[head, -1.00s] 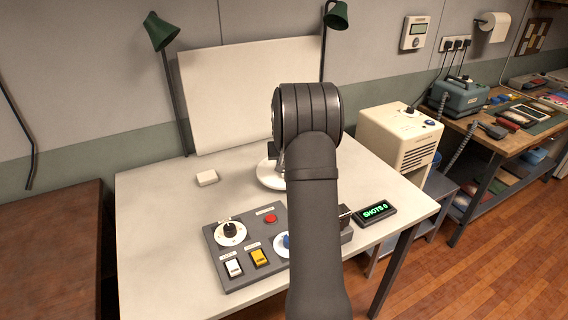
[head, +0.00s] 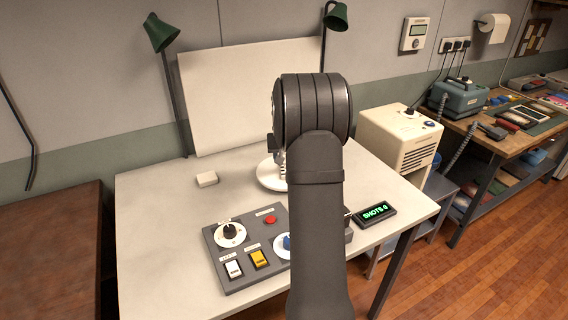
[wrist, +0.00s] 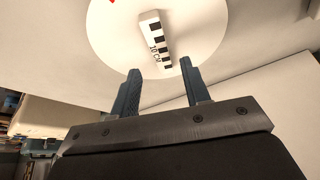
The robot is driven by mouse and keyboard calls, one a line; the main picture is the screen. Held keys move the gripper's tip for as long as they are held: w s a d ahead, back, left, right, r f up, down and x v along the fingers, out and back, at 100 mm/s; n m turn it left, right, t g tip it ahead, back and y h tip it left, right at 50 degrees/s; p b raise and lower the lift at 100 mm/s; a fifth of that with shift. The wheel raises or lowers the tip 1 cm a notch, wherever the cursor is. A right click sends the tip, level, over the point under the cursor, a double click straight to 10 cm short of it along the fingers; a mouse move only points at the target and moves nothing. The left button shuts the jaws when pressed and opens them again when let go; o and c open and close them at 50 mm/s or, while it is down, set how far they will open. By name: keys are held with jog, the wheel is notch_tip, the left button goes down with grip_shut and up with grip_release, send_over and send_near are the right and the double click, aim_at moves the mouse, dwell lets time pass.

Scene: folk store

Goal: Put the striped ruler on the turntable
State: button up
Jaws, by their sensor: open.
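The turntable is a white round disc (wrist: 105,40) in the wrist view; in the head view only part of the turntable (head: 268,176) shows behind my arm. The striped ruler (wrist: 153,32), a white bar with black blocks and a "10 CM" mark, appears to lie on the disc, within its outline. My gripper (wrist: 160,66) is open, its two dark fingers apart, with the ruler's near end appearing between the tips. I cannot tell if either finger touches it. In the head view the ruler and fingers are hidden by my arm.
A grey control panel (head: 240,273) with knobs and switches sits at the table's front. A "SHOTS 0" display (head: 375,214) is to its right, and a small white block (head: 207,179) lies left of the turntable. A white backboard (head: 250,95) stands behind. The table's left side is clear.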

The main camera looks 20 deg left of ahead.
jog(key=v, duration=0.7)
jog(key=shift+f, duration=0.1)
jog(key=x, duration=1.2)
notch_tip(320, 180, up, 2)
jog(key=shift+r, duration=0.8)
